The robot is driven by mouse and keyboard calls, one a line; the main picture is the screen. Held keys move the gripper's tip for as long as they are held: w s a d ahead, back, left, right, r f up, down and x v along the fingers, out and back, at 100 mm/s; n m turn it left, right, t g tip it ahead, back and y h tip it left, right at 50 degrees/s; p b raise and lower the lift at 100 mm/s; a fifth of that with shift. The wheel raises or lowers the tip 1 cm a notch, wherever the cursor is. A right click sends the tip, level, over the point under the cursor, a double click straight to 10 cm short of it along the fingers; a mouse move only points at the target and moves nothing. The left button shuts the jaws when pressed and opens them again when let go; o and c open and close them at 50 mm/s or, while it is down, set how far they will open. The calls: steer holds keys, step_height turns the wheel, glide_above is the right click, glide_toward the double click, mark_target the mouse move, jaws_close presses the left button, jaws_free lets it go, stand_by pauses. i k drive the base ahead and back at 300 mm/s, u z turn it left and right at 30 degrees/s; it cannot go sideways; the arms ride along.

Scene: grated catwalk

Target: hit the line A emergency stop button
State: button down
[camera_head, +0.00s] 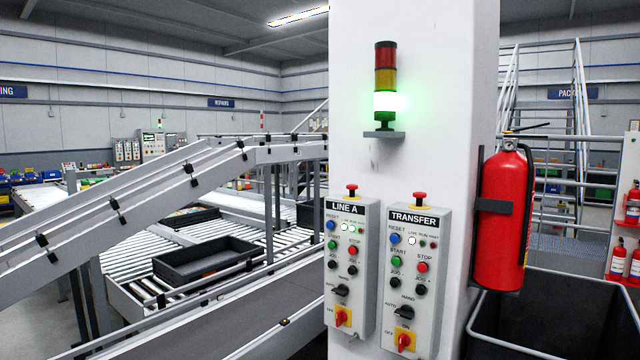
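The LINE A control box (349,265) is mounted on the white column, left of a similar TRANSFER box (412,280). The LINE A emergency stop button (351,189) is a red mushroom head on a yellow base, on top of its box. A matching red button (419,196) stands on top of the TRANSFER box. The LINE A face carries a blue reset, a green start, a red stop, black knobs and a red rotary switch on yellow. A small white lamp on it is lit. My gripper is not in view.
A stack light (385,80) above the boxes glows green. A red fire extinguisher (503,215) hangs on the column's right side, above a dark open bin (560,310). Conveyors with a black tray (205,262) fill the left. Open air lies before the boxes.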

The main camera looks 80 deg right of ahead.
mark_target(351, 187)
steer(key=u, duration=0.45)
steer(key=k, duration=1.3)
steer(key=z, duration=0.8)
steer(key=i, duration=0.85)
steer(key=z, duration=0.05)
